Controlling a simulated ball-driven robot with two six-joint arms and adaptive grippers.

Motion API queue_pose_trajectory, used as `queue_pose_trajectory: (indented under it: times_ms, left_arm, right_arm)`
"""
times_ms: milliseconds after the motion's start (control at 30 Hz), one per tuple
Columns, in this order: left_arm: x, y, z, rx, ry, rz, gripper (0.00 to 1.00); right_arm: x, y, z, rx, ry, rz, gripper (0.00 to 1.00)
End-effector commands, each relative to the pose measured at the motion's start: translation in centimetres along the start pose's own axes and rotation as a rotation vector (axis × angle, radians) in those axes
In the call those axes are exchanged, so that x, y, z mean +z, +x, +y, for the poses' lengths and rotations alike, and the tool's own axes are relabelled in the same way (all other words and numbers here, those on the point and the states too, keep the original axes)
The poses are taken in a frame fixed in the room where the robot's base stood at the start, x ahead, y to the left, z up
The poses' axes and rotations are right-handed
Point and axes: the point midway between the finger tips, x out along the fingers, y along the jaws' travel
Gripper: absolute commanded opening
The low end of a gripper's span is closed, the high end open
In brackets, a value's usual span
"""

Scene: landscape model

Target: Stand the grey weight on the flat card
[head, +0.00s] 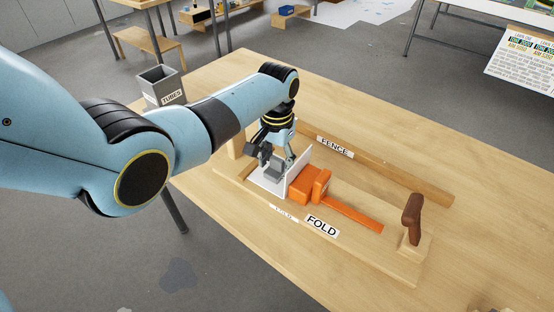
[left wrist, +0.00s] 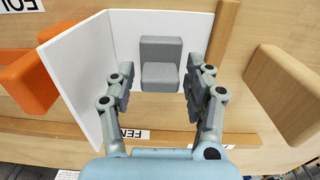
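The grey weight (left wrist: 161,76) is a two-part block, one part taller than the other. It stands on the flat panel of the white card (left wrist: 198,30), as the left wrist view shows. The card's other panel (left wrist: 78,75) stands up along the left; in the head view this raised panel (head: 300,160) is beside the orange block. My left gripper (left wrist: 160,85) is open, with one finger on each side of the weight and a visible gap at both. In the head view the left gripper (head: 270,158) is low over the card and largely hides the weight. My right gripper is not in view.
An orange block (head: 308,186) with a long orange bar stands against the raised panel. A fence strip (head: 385,170) runs behind, and a brown handle (head: 412,218) stands at the right. A grey tubes box (head: 160,85) is at the back left. The right tabletop is clear.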

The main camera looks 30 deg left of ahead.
Motion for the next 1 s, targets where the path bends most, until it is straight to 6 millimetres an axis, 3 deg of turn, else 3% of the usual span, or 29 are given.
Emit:
queue_pose_trajectory:
  times_ms: [367, 800, 1000]
  left_arm:
    - [-0.1, -0.7, 0.0, 0.000, 0.000, 0.002, 0.59]
    - [-0.1, -9.5, 0.0, -0.001, 0.000, 0.004, 0.59]
    - [0.0, -11.9, 0.0, 0.000, 0.000, 0.001, 0.59]
  right_arm:
    - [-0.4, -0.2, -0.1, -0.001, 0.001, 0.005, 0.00]
    - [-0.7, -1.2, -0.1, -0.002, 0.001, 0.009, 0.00]
    - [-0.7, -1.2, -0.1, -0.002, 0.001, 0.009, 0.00]
